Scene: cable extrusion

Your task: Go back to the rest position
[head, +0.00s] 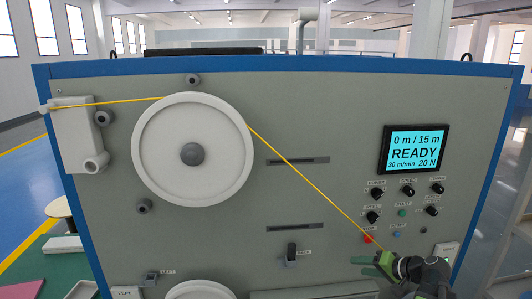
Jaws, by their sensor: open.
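My gripper (364,266), with green fingers, is at the lower right in the head view, in front of the machine panel (330,110). It is open, and I see nothing held between its fingers. The screen (414,149) reads "READY", "0 m / 15 m", "30 m/min" and "20 N".
Several black knobs (377,194) and a red button (368,239) sit just above my gripper. A lever switch (291,254) is to its left. Two dark slots (298,161) cross the panel. A second white wheel (200,290) shows at the bottom. A stool (58,208) stands left of the machine.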

